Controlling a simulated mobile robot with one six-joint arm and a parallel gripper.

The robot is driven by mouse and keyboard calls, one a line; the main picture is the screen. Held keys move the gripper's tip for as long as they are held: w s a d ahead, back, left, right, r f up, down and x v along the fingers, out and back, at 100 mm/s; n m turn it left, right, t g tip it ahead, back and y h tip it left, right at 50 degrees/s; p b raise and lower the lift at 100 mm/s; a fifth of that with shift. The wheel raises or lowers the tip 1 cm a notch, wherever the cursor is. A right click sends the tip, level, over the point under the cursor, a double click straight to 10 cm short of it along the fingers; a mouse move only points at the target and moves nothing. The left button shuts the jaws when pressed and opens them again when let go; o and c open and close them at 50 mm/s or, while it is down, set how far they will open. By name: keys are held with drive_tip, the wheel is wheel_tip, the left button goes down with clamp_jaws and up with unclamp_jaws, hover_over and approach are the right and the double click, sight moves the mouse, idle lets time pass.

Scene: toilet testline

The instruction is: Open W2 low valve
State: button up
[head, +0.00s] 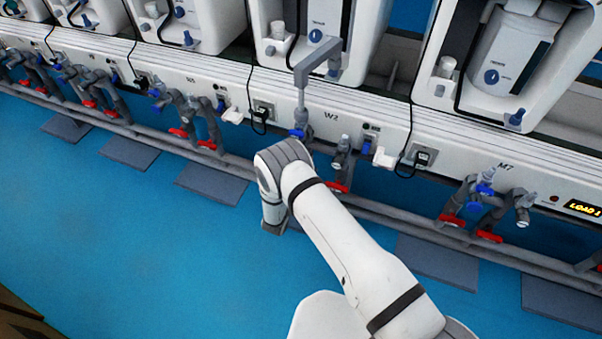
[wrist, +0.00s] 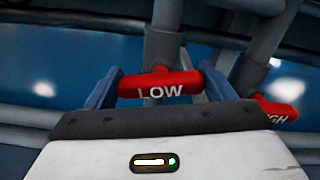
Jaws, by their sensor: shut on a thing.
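The W2 low valve's red handle (wrist: 158,87), marked LOW, lies crosswise in the wrist view below a grey vertical pipe (wrist: 163,45). My gripper (wrist: 160,80) has one blue-grey finger at each end of this handle and is shut on it. In the head view my arm hides the gripper and the low handle under the W2 label (head: 331,117). A second red handle, partly reading HIGH (wrist: 278,110), is just right of the right finger and partly hidden; it also shows in the head view (head: 338,187).
Grey pipes (wrist: 255,50) stand close behind and right of my gripper. The M7 station's valves (head: 487,205) are to the right, and the N5 station's valves (head: 203,118) to the left. Grey floor plates (head: 212,183) lie under the rail. The blue floor (head: 110,230) in front is open.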

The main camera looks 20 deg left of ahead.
drive_tip(key=n+b, duration=0.1)
drive_tip(key=n, duration=0.3)
drive_tip(key=shift+f+n, duration=0.1)
drive_tip(key=shift+n, duration=0.2)
drive_tip(key=n+b, duration=0.1)
drive_tip(key=n, duration=0.2)
drive_tip(key=shift+a+n, duration=0.1)
drive_tip(key=shift+n, duration=0.2)
drive_tip(key=n, duration=0.3)
drive_tip(key=shift+n, duration=2)
drive_tip(key=shift+b, duration=0.3)
drive_tip(key=o, duration=1)
drive_tip(key=shift+s, duration=0.1)
